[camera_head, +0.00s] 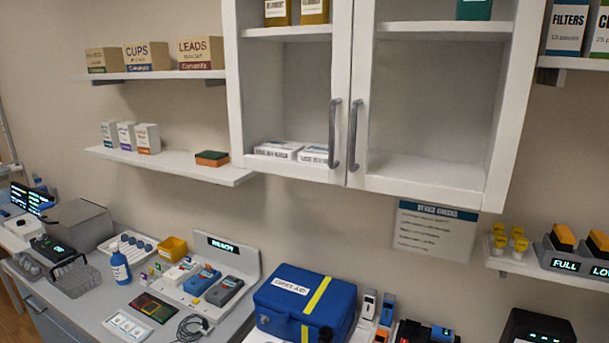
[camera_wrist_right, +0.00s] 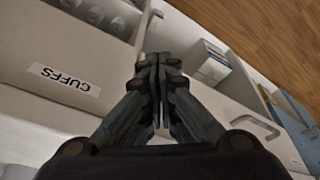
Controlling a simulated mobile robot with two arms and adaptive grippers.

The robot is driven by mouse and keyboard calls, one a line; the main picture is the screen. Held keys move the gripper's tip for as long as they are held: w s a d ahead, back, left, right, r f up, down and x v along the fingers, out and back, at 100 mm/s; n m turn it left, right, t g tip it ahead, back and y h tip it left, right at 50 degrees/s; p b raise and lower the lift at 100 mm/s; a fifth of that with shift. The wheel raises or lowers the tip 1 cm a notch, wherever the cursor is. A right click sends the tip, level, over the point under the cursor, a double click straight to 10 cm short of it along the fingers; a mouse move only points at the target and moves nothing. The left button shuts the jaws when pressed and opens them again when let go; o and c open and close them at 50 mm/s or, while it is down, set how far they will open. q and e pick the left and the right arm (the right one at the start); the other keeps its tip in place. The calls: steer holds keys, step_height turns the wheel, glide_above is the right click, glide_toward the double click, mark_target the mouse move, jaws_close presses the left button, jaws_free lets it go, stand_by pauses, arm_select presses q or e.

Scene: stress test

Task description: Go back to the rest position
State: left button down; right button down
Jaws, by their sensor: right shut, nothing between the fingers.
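My right gripper (camera_wrist_right: 158,75) shows in the right wrist view with its dark fingers together and nothing between them. It is in front of pale drawers or bins, one with a label reading CUFFS (camera_wrist_right: 64,80). I cannot tell how far it is from them. Neither gripper shows in the head view, and my left gripper is in no view.
A white wall cabinet (camera_head: 432,178) with two handles hangs above the counter. Shelves (camera_head: 170,163) hold boxes at left. A blue first aid bag (camera_head: 305,303), a blue bottle (camera_head: 120,266) and a charging station reading READY (camera_head: 222,245) stand on the counter. Wooden floor (camera_wrist_right: 262,40) shows in the wrist view.

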steer(key=s+f+g+b, duration=0.1)
steer(key=s+f+b, duration=0.15)
steer(key=f, duration=0.85)
steer(key=s+f+b, duration=0.1)
steer(key=s+f, duration=0.3)
steer(key=f, duration=0.7)
steer(key=s+d+f+g+b, duration=0.1)
steer(key=s+d+f+b, duration=0.2)
steer(key=s+f, duration=1)
steer(key=shift+s+d+f+b, duration=0.25)
steer(key=shift+f+b, duration=0.25)
steer(key=shift+f, duration=0.3)
